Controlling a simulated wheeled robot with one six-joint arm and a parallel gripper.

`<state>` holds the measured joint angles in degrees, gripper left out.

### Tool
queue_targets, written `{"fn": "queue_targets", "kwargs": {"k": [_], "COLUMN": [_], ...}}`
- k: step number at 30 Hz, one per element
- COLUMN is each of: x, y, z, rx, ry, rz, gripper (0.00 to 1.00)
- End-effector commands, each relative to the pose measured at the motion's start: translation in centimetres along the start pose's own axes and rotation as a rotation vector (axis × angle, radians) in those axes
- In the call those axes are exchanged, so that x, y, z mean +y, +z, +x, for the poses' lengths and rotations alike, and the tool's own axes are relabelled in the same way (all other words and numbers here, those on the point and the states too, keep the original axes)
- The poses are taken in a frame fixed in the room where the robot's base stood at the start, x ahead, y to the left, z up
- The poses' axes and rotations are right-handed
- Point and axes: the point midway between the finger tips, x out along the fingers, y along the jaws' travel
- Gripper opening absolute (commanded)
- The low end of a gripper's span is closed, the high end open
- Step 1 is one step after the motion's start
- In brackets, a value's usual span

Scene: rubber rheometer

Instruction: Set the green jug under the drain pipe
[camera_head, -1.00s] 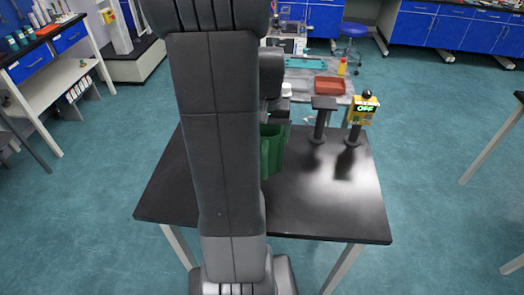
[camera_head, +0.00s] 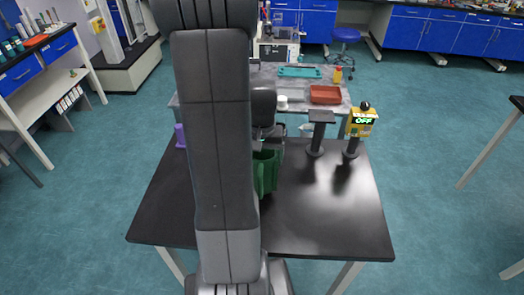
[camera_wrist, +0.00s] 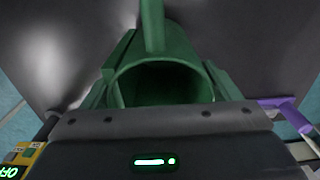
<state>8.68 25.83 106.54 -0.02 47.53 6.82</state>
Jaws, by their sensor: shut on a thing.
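The green jug (camera_head: 265,172) is over the black table in the head view, partly hidden behind my arm. In the wrist view the jug (camera_wrist: 160,82) fills the middle, its open mouth facing the camera and its handle at the top. My gripper (camera_wrist: 160,62) is shut on the jug, with a finger on each side. In the head view my gripper (camera_head: 267,143) is mostly hidden by my arm. I cannot tell whether the jug touches the table. I cannot clearly make out a drain pipe; my arm hides part of the table.
A black flat-topped stand (camera_head: 317,134) and a yellow box reading OFF (camera_head: 361,122) on a post stand at the table's (camera_head: 318,228) back right. A purple part (camera_head: 180,136) shows at its back left. The front right is clear. A second table with a red tray (camera_head: 325,94) lies beyond.

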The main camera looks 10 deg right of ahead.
Motion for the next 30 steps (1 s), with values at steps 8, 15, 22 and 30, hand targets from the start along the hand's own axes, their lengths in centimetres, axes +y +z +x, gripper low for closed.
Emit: {"fn": "queue_targets", "kwargs": {"k": [8,15,22,30], "x": [0.0,0.0,0.0,0.0], "y": [0.0,-0.1,0.0,0.1], "z": [2.5,2.7,3.2,3.1], "rx": [0.001,0.002,-0.001,-0.001], "ry": [0.0,0.0,0.0,0.0], "rz": [-0.001,-0.001,0.0,0.0], "gripper": [0.12,0.12,0.85,1.0]}}
